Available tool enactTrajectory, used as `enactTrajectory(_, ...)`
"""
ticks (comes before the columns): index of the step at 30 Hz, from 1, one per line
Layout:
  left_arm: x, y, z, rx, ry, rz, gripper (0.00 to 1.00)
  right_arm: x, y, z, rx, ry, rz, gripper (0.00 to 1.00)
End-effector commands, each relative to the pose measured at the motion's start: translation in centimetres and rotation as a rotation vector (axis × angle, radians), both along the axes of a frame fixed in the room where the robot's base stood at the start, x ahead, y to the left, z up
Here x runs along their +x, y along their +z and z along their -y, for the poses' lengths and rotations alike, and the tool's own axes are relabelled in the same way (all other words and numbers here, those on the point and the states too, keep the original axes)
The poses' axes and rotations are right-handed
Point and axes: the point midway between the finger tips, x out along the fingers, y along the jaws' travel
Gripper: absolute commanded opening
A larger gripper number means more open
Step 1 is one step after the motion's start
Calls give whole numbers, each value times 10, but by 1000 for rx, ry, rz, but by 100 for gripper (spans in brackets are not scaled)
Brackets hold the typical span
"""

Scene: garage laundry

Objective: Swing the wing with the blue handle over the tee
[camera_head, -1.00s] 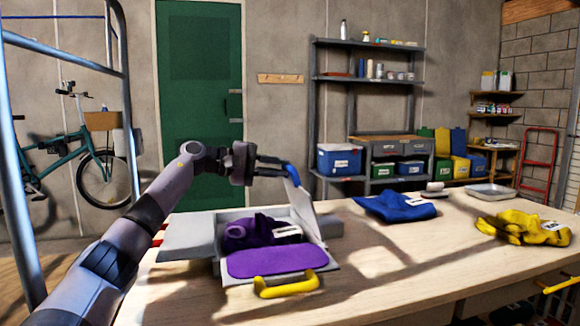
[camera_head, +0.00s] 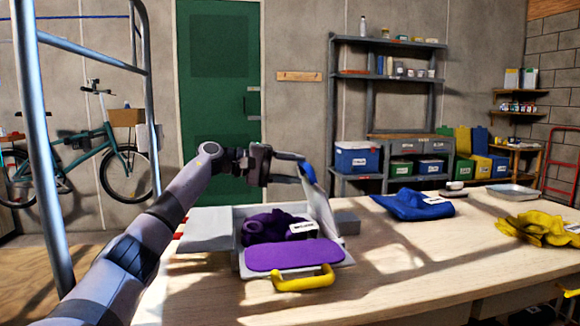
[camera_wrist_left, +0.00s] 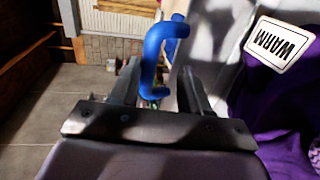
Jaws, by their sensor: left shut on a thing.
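The folding board lies on the table with the purple tee (camera_head: 268,228) on its middle. The wing with the blue handle (camera_head: 321,204) stands raised and steep at the board's right side, its upper edge leaning left. My left gripper (camera_head: 304,166) is shut on the blue handle (camera_head: 309,175) at the wing's top. In the left wrist view the blue handle (camera_wrist_left: 153,58) sits between the fingers, with the grey wing and the purple tee (camera_wrist_left: 265,115) to the right. A white "WARM" label (camera_wrist_left: 280,45) shows there. My right gripper is not in view.
The yellow handle (camera_head: 305,281) is on the front flap, under purple cloth. A grey wing (camera_head: 207,228) lies flat at the left. A blue garment (camera_head: 412,205), a yellow garment (camera_head: 540,229) and a grey tray (camera_head: 513,192) lie farther right. The table between is clear.

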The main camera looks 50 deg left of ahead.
Motion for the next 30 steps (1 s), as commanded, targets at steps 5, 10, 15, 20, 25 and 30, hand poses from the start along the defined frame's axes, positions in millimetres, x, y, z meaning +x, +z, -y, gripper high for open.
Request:
enactTrajectory(5,3,-16,5,10,-14,-38,29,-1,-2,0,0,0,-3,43)
enactTrajectory(10,3,-3,5,9,-14,-35,29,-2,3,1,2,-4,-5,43)
enactTrajectory(15,2,30,4,7,-11,-25,29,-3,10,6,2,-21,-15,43)
enactTrajectory(20,1,68,3,6,-8,-16,29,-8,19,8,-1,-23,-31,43)
enactTrajectory(25,0,106,3,4,-6,-8,29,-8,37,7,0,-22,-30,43)
enactTrajectory(30,-1,144,2,2,-4,-3,29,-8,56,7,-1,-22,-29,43)
